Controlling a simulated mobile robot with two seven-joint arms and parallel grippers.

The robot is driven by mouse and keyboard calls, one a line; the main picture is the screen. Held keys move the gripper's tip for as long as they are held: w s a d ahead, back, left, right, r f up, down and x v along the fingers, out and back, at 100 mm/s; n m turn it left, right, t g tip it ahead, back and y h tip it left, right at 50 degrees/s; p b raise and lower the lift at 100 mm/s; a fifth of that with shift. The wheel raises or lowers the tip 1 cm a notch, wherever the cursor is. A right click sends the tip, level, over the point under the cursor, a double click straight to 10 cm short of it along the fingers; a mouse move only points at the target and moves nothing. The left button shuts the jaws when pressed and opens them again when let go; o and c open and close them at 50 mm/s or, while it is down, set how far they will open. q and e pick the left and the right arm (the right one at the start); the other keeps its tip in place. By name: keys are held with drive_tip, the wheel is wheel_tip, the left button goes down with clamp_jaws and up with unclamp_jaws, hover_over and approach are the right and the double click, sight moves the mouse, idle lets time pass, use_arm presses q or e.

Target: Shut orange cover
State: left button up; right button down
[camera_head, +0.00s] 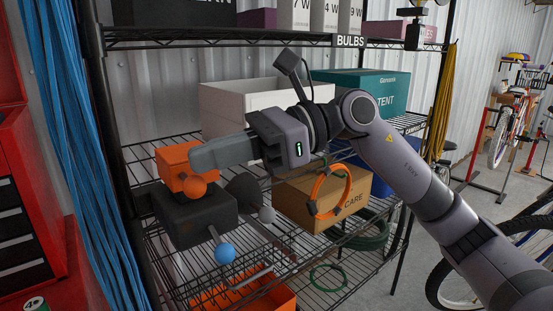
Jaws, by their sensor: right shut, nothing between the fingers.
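The orange cover (178,163) stands raised on top of a dark grey box (198,218) on the wire shelf, left of centre. An orange ball knob (195,187) is in front of it. Two more levers come from the box, one with a blue ball (225,253) and one with a grey ball (266,214). My right gripper (197,158) comes in from the right, shut and empty. Its fingertips are right beside the orange cover and overlap its right edge in the picture; I cannot tell if they touch. My left gripper is not in view.
A white bin (235,102) and a teal tent box (390,100) stand behind my right arm. An orange tray (272,293) is below. Shelf posts flank the rack.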

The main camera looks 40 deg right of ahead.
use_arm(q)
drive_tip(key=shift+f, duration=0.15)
use_arm(e)
drive_tip(key=shift+a+f, duration=0.15)
drive_tip(key=shift+a, duration=0.1)
idle(0.4)
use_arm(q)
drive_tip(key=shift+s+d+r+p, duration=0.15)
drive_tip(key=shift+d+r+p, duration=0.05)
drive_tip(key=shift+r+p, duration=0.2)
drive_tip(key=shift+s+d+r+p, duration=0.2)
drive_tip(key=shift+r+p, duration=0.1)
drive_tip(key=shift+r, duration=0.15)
use_arm(e)
drive_tip(key=s+d+r, duration=0.4)
drive_tip(key=d+r, duration=0.2)
drive_tip(key=r, duration=0.5)
drive_tip(key=shift+d+r, duration=0.3)
drive_tip(key=shift+d, duration=0.05)
drive_tip(key=shift+s, duration=0.1)
